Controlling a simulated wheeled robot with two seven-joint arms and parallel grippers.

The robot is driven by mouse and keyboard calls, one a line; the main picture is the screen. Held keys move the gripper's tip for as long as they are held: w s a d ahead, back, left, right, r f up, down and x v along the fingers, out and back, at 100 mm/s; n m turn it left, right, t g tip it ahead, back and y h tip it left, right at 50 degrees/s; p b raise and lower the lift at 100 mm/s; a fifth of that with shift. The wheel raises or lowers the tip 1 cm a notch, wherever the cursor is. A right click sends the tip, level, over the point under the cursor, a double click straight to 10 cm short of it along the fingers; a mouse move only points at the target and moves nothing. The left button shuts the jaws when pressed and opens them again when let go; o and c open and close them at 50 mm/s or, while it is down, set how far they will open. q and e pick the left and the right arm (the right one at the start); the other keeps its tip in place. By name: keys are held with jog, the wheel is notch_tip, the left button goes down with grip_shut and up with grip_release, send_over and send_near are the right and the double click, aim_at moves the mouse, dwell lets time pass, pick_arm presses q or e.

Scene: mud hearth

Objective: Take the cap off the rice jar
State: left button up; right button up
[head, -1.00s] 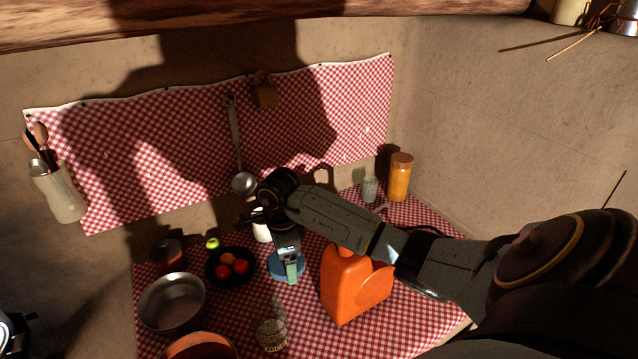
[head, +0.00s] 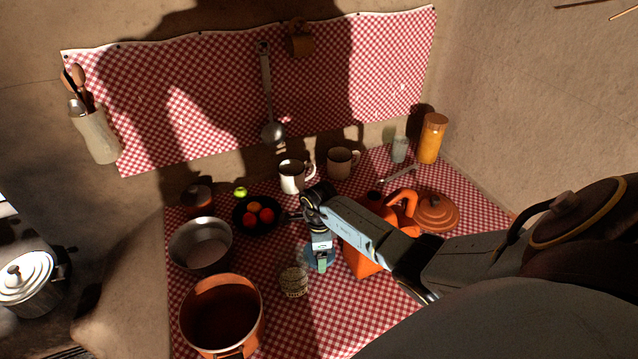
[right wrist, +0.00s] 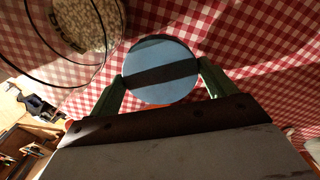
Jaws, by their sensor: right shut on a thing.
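The rice jar (head: 293,281) stands upright on the checked cloth, its pale speckled contents showing. In the right wrist view the jar (right wrist: 85,25) is at the top left, with clear round rims and no cap over it. The blue disc-shaped cap (right wrist: 160,72) is between the green fingers of my right gripper (right wrist: 162,85), one finger at each side. In the head view the right gripper (head: 320,262) and the partly hidden blue cap (head: 310,250) are just right of and behind the jar, apart from it. My left gripper is out of view.
An orange jerrycan (head: 362,262) stands close right of the gripper, partly behind my arm. A terracotta pot (head: 258,318), metal bowl (head: 177,245) and black fruit dish (head: 238,217) are to the left. Mugs (head: 291,178) stand behind. Cloth in front of the jar is clear.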

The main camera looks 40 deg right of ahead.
jog(key=shift+f, duration=1.35)
jog(key=shift+f+b, duration=0.15)
jog(key=shift+b, duration=0.25)
jog(key=o, duration=1)
jog(key=shift+c, duration=0.2)
jog(key=shift+a+r, duration=0.1)
jog(key=shift+r, duration=0.15)
notch_tip(320, 180, up, 12)
jog(key=p, duration=0.2)
